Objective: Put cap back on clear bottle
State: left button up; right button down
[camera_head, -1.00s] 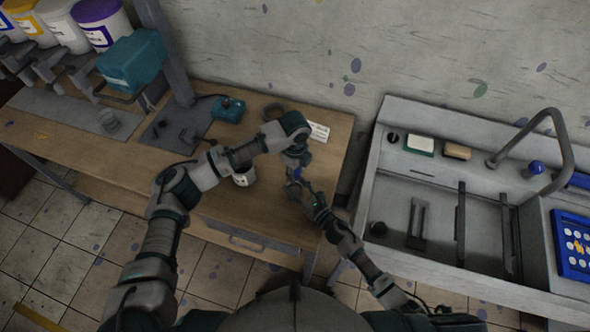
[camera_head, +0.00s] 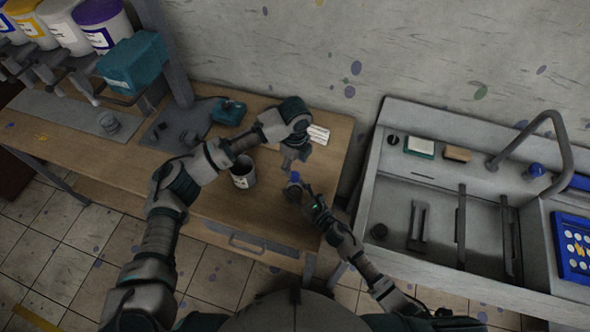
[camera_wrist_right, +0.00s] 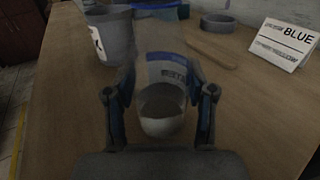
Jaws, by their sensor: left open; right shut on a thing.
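My right gripper (camera_head: 302,190) is shut on the clear bottle, holding it roughly upright near the table's right front. In the right wrist view the clear bottle (camera_wrist_right: 163,85) has a blue band with print and pale contents low down, between the two fingers (camera_wrist_right: 160,118). In the head view a small blue patch (camera_head: 295,177) shows at the bottle's top; it looks like the cap, but I cannot tell how it is seated. My left gripper (camera_head: 291,160) is open, just beyond and above the bottle, apparently apart from it.
A grey cup (camera_head: 243,173) stands on the wooden table (camera_head: 210,205) left of the bottle. A white card (camera_head: 318,134) marked BLUE is behind, with a flat wooden stick (camera_wrist_right: 212,53) and grey ring (camera_wrist_right: 216,24) nearby. The sink (camera_head: 440,210) is to the right.

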jog(key=shift+c, duration=1.5)
grip_release()
pick_arm(q)
notch_tip(320, 180, up, 7)
jog(key=shift+f, duration=0.1)
pick_arm(e)
jog(key=v, duration=1.2)
jog(key=shift+d, duration=0.1)
jog(key=shift+f, duration=0.15)
